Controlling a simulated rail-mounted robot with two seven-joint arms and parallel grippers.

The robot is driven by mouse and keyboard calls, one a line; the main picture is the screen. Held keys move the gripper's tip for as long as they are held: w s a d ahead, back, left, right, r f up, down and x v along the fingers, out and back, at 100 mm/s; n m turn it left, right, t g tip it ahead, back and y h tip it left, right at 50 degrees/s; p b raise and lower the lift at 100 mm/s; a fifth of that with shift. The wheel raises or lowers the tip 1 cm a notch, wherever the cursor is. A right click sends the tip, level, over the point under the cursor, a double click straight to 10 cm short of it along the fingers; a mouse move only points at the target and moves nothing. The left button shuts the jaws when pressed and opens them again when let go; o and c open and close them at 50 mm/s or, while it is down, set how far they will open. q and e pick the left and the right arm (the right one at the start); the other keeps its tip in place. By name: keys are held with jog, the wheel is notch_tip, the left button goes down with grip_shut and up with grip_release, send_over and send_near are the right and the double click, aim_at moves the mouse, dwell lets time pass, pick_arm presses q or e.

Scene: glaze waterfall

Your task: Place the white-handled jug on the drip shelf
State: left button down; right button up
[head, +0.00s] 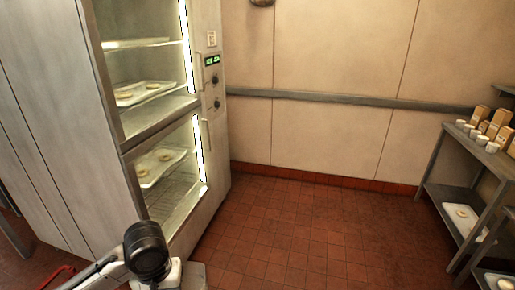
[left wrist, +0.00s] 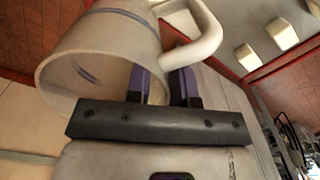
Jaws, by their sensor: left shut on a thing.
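The white-handled jug (left wrist: 100,50) fills the upper left of the left wrist view, tilted in the picture, with its open mouth toward the lower left. Its white handle (left wrist: 207,38) curves out on the right. My left gripper (left wrist: 163,86) is shut on the jug, with its dark purple fingers at the jug's wall near the handle. The exact contact is partly hidden. The jug does not show in the head view. I cannot pick out the drip shelf for certain in either view. My right gripper is in neither view.
A lit cabinet (head: 207,150) with trays (head: 143,93) on its shelves stands at the left. A metal rack (head: 448,150) with cups (head: 480,140), cartons and a lower tray stands at the right. The red tiled floor (head: 300,230) between them is clear.

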pick_arm(q)
jog(key=s+d+r+m+p, duration=0.1)
jog(key=s+r+p, duration=0.2)
jog(key=r+p, duration=0.7)
jog(key=s+d+r+m+p, duration=0.1)
jog(key=s+r+p, duration=0.2)
jog(key=r+p, duration=0.7)
jog(key=s+d+r+m+p, duration=0.1)
jog(key=s+r+p, duration=0.3)
jog(key=r+p, duration=0.6)
jog(key=shift+d+r, duration=0.6)
jog(key=shift+f, duration=0.1)
